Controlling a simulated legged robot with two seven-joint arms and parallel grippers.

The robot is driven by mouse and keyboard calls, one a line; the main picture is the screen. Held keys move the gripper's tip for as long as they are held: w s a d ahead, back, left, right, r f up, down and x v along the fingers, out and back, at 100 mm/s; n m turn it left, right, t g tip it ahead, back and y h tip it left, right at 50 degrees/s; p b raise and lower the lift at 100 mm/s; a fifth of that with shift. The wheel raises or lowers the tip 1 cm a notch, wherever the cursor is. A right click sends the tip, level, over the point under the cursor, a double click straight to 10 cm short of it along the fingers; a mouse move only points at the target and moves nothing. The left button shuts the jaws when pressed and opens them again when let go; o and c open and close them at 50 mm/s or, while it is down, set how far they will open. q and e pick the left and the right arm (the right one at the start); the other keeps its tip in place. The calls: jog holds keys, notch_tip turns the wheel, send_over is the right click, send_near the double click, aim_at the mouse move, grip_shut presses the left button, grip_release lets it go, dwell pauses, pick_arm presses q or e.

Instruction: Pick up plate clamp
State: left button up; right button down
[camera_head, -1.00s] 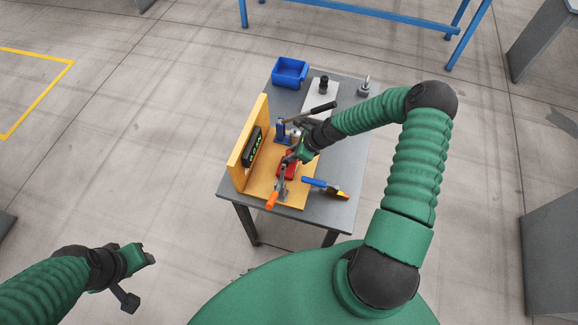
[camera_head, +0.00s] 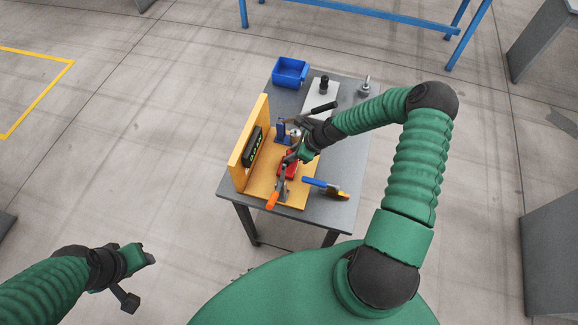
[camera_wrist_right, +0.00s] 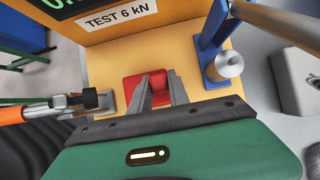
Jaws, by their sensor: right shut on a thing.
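A small red block-like piece, which I take for the plate clamp (camera_head: 289,165), sits on the yellow base of the fixture in the head view. In the right wrist view the red plate clamp (camera_wrist_right: 160,82) shows between and around my fingers. My right gripper (camera_wrist_right: 158,84) is shut on it, and the fingers hide part of it. In the head view my right gripper (camera_head: 297,155) reaches down over the fixture from the right. My left gripper (camera_head: 148,260) is off to the lower left, far from the table; its finger gap does not show clearly.
The yellow fixture (camera_head: 247,140) has an upright back plate with a dark display. A blue post (camera_wrist_right: 213,45) with a lever stands right of my fingers, and an orange-handled clamp (camera_wrist_right: 40,110) left. Blue-handled tool (camera_head: 325,188) and blue bin (camera_head: 290,72) share the grey table.

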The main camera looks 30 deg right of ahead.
pick_arm(q)
jog(key=shift+d, duration=0.3)
pick_arm(e)
jog(key=shift+d, duration=0.25)
pick_arm(q)
jog(key=shift+f, duration=0.1)
pick_arm(e)
jog(key=shift+d, duration=0.1)
